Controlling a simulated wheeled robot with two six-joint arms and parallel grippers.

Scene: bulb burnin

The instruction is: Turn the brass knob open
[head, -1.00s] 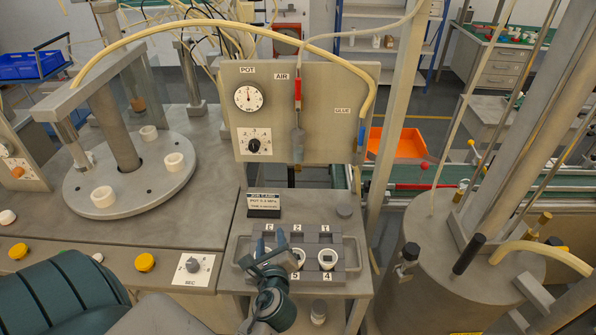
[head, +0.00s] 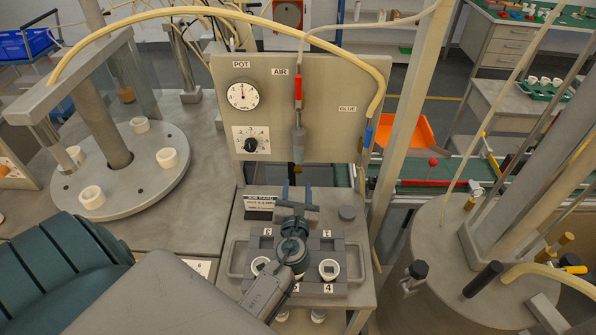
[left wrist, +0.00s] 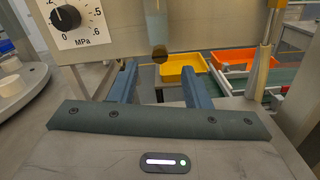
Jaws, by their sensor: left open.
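A small brownish, brass-like knob (left wrist: 158,53) hangs at the lower end of a translucent grey cylinder (left wrist: 156,20) in the left wrist view. In the head view the cylinder (head: 298,143) hangs on the grey panel below the red AIR handle; the knob is too small to make out there. My left gripper (head: 297,190) is open and empty, pointing at the panel from below the cylinder. In the left wrist view the knob shows between and beyond the two blue-grey fingers of the gripper (left wrist: 160,88), apart from them. My right gripper is out of view.
The panel (head: 340,130) carries a gauge, a dial and a blue GLUE handle (head: 368,137). A numbered tray (head: 240,258) is under my left arm. A job card (head: 260,205) stands behind it. A metal tank (head: 470,260) with further brass fittings stands at right.

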